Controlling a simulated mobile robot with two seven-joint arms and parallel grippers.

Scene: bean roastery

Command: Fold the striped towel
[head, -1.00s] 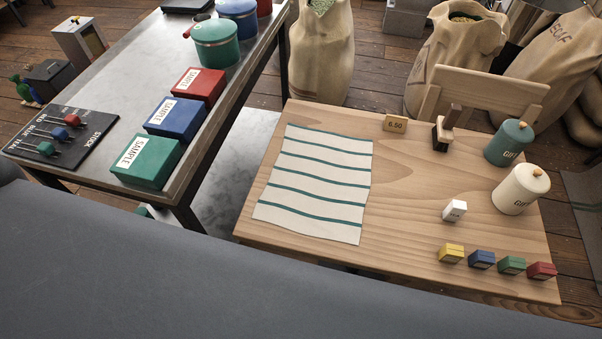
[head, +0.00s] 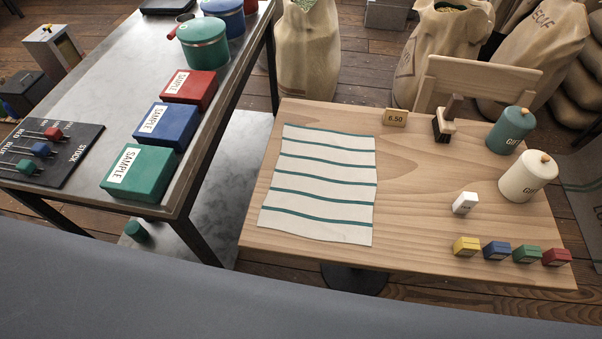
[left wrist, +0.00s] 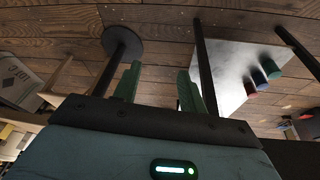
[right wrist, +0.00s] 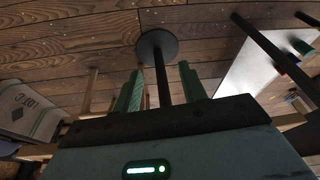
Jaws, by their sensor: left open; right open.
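The striped towel (head: 322,180) lies flat and spread out on the left part of the wooden table. It is off-white with several green stripes, and its edges are slightly wavy. Neither gripper shows in the head view. In the left wrist view my left gripper (left wrist: 160,82) is open and empty, with the floor beyond its fingers. In the right wrist view my right gripper (right wrist: 162,85) is open and empty, with a dark table post and round foot beyond it. The towel does not show in either wrist view.
A metal table (head: 105,100) with sample boxes stands left, across a gap.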

